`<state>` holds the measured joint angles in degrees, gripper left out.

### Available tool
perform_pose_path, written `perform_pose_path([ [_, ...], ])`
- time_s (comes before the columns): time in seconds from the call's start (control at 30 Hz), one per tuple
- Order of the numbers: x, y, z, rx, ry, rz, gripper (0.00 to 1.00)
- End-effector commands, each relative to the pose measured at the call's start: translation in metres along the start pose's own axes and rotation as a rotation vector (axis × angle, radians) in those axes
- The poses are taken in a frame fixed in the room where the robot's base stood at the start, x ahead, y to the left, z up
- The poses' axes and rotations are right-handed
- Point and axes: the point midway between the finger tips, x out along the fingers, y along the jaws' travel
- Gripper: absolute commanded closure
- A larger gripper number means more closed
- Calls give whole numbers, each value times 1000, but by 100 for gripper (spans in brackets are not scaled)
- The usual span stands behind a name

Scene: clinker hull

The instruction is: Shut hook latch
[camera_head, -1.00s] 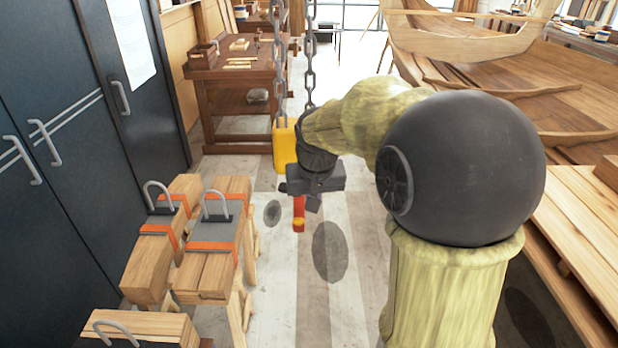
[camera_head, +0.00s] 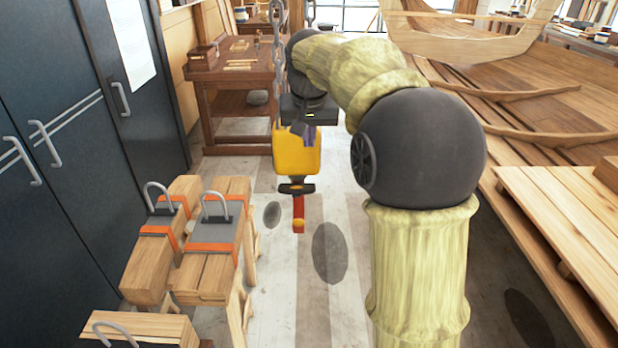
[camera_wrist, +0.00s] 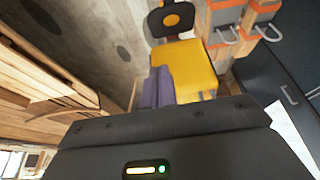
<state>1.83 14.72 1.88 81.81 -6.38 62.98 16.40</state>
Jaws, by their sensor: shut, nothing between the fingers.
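A yellow hook block (camera_head: 297,156) hangs from chains in the middle of the head view. Below it is a dark fitting (camera_head: 296,188), then a red piece with an orange spot (camera_head: 299,212). In the wrist view the yellow block (camera_wrist: 196,72) lies just beyond my fingers, with a dark rounded part bearing an orange disc (camera_wrist: 172,20) past it. My gripper (camera_head: 309,136) is shut and empty, its fingers in front of the upper part of the block. The purple-grey fingertips also show in the wrist view (camera_wrist: 157,82). I cannot tell whether they touch the block, or the latch's exact state.
Wooden stands with orange straps and metal shackles (camera_head: 215,235) are at the left, near dark cabinets (camera_head: 75,110). A workbench (camera_head: 235,75) stands behind. The wooden hull (camera_head: 540,100) and a plank bench (camera_head: 570,215) fill the right. Floor below the block is clear.

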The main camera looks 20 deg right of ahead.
Motion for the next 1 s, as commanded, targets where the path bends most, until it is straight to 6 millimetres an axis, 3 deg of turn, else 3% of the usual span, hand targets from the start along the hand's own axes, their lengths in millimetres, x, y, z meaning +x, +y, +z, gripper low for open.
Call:
perform_pose_path([
  [0.57, 94, 1, 1, 1, -6, 1, 100],
  [0.8, 113, 0, 22, 0, -2, 1, 100],
  [1.0, 121, 0, 29, 0, 0, 0, 100],
])
